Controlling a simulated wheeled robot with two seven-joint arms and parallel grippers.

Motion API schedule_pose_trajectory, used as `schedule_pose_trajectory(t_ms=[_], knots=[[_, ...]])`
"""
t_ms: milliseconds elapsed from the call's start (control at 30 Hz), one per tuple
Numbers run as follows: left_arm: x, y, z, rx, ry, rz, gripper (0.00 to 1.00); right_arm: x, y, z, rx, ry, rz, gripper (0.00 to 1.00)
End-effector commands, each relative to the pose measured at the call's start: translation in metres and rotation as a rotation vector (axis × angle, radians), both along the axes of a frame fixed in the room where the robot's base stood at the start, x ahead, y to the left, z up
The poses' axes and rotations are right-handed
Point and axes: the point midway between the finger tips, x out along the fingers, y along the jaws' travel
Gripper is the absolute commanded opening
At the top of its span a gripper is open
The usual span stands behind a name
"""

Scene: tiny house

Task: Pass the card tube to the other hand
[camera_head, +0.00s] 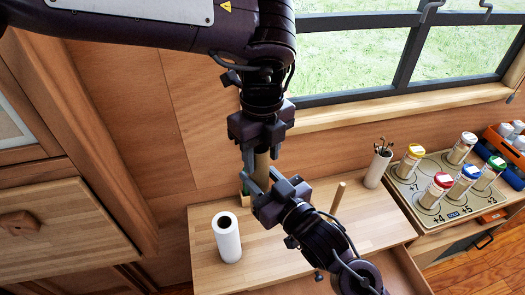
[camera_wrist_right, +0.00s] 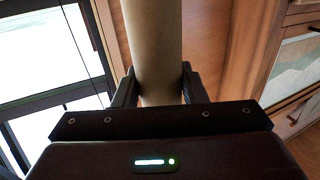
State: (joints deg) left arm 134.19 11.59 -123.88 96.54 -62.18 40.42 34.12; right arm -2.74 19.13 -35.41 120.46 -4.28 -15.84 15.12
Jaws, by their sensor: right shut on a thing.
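The card tube (camera_head: 262,163) is a plain brown cylinder, held upright above the wooden worktop. My right gripper (camera_head: 264,184) comes from the lower right and is shut on its lower part. In the right wrist view, the tube (camera_wrist_right: 153,50) stands between the right fingers (camera_wrist_right: 156,88) and runs out of the top of the picture. My left gripper (camera_head: 260,150) points down from above, with its fingers around the tube's upper part. Whether those fingers press on the tube is unclear. The tube's top is hidden by the left gripper.
A white paper roll (camera_head: 228,240) stands on the worktop (camera_head: 290,255) at the left. A wooden rod (camera_head: 338,197) stands right of the right gripper. A white cup with dark sticks (camera_head: 377,168) and a numbered board (camera_head: 425,177) with several capped jars are farther right. The window is behind.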

Motion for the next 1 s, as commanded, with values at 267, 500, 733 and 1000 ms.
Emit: schedule_pose_trajectory(t_ms=[267, 500, 733, 1000], knots=[[0.002, -0.002, 0.001, -0.007, -0.007, -0.004, 0.17, -0.004, 0.004, 0.001, -0.001, -0.003, 0.014, 0.47], [0.001, -0.002, 0.001, -0.006, -0.005, -0.004, 0.17, -0.003, 0.003, 0.001, 0.000, -0.003, 0.011, 0.64], [0.001, -0.001, 0.001, -0.004, -0.004, -0.003, 0.17, -0.005, -0.001, 0.000, -0.001, -0.001, 0.008, 0.64], [0.001, -0.001, 0.001, -0.004, -0.003, -0.002, 0.17, -0.041, -0.032, -0.002, -0.006, 0.002, 0.009, 0.64]])
